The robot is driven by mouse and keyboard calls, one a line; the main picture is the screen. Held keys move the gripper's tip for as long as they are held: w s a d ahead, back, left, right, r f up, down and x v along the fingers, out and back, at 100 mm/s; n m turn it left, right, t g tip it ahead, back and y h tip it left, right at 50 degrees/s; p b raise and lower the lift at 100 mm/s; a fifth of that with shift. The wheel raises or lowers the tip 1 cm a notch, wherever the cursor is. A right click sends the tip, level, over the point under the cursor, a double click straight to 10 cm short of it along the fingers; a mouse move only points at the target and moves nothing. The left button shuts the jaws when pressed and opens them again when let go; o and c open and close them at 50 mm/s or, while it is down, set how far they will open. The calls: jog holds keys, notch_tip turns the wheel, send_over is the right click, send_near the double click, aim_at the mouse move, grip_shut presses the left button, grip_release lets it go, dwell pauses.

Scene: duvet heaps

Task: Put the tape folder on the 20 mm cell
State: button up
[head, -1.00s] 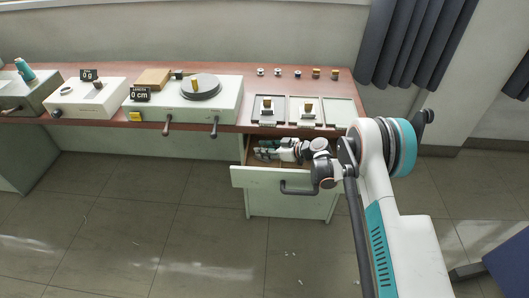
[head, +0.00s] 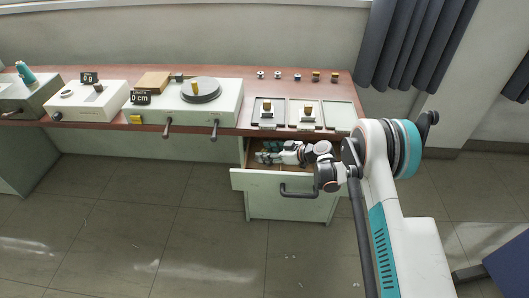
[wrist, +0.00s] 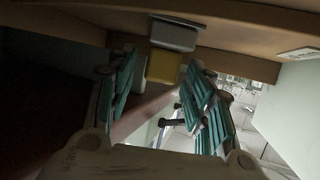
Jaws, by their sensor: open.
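My gripper (head: 268,156) reaches into the open drawer (head: 262,180) under the table. In the wrist view its teal-padded fingers (wrist: 161,66) are spread apart. A small yellow block (wrist: 163,68) with a grey part (wrist: 174,35) shows beyond and between them. It may be the tape folder, but I cannot tell for sure, nor whether a finger touches it. On the table above the drawer are three cells: a left one (head: 256,122), a middle one (head: 293,123) and an empty right one (head: 338,116). The left and middle each hold a white piece with a brown-yellow block. I cannot read which is 20 mm.
The drawer's front panel and dark handle (head: 298,193) stick out toward me. A row of several small knobs (head: 297,76) stands behind the cells. Left are a length gauge with a round disc (head: 201,89) and a scale (head: 88,103).

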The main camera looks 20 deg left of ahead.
jog(key=p+v, duration=0.2)
jog(key=v, duration=0.8)
jog(key=shift+d+r+p, duration=0.2)
jog(key=shift+d+p, duration=0.1)
jog(key=shift+p, duration=0.1)
jog(key=d+r+m+t+h, duration=0.1)
jog(key=d+r+m+h, duration=0.4)
jog(key=r, duration=0.9)
jog(key=s+d+r+m+t+h, duration=0.1)
jog(key=s+d+r+m, duration=0.1)
jog(key=s+d+r, duration=0.4)
jog(key=s+d+r+m+t, duration=0.1)
jog(key=s+d+r, duration=0.1)
jog(key=d+r, duration=0.35)
jog(key=s+d+r+m+h, duration=0.2)
jog(key=s+d, duration=0.3)
jog(key=s, duration=0.4)
jog(key=s+d+r+m+t+h, duration=0.1)
jog(key=s+d+r+m+h, duration=0.1)
jog(key=s+d, duration=0.4)
jog(key=s+d+r+m+t+h, duration=0.1)
jog(key=s+d, duration=0.5)
jog(key=s, duration=0.7)
jog(key=r+m+h, duration=0.1)
jog(key=m+h, duration=0.1)
jog(key=m, duration=0.1)
jog(key=shift+r, duration=0.35)
